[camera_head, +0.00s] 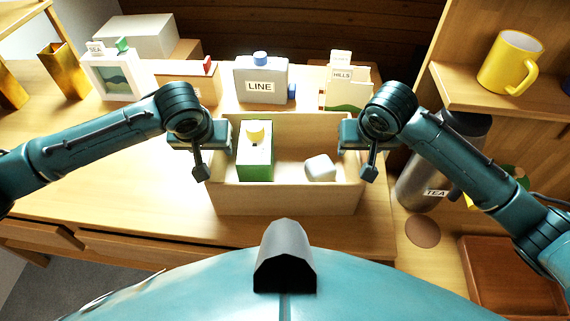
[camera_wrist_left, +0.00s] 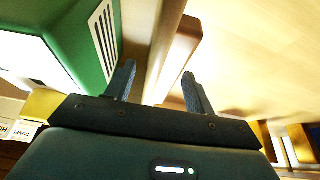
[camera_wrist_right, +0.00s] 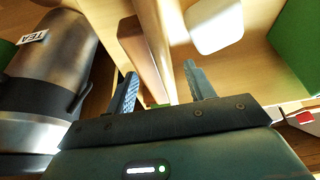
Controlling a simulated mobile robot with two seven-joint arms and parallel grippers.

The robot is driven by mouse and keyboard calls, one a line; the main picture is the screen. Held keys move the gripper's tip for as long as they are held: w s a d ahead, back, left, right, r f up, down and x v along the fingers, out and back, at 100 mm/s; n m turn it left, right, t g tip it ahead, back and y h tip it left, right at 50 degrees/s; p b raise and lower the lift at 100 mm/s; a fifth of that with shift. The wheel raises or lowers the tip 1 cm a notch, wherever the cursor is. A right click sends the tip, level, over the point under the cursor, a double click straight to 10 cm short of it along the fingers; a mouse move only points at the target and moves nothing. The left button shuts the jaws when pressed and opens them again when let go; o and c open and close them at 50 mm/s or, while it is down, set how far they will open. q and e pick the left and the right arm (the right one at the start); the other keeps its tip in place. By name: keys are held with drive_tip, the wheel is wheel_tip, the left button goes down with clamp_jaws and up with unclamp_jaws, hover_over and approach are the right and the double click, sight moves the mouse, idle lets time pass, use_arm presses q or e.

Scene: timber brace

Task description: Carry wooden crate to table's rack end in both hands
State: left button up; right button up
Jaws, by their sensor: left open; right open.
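The wooden crate (camera_head: 285,197) stands on the table in front of me, upright. It holds a green and white box (camera_head: 256,160) with a yellow top at its left and a white rounded block (camera_head: 320,168) at its right. My left gripper (camera_head: 222,160) is at the crate's left wall, its open fingers on either side of that wall (camera_wrist_left: 168,45) in the left wrist view. My right gripper (camera_head: 352,160) is at the right wall, its open fingers straddling that wall (camera_wrist_right: 158,45) in the right wrist view. I cannot tell whether any finger touches the wood.
Behind the crate stand a LINE box (camera_head: 260,82), a HILLS box (camera_head: 345,88) and a SEA picture box (camera_head: 112,75). A dark steel TEA canister (camera_head: 425,175) stands close to the right. A yellow mug (camera_head: 508,62) sits on the right shelf. The table's left (camera_head: 110,190) is clear.

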use_arm(q)
clamp_jaws()
use_arm(e)
clamp_jaws()
use_arm(q)
drive_tip(key=shift+r, duration=0.1)
use_arm(e)
drive_tip(key=shift+r, duration=0.1)
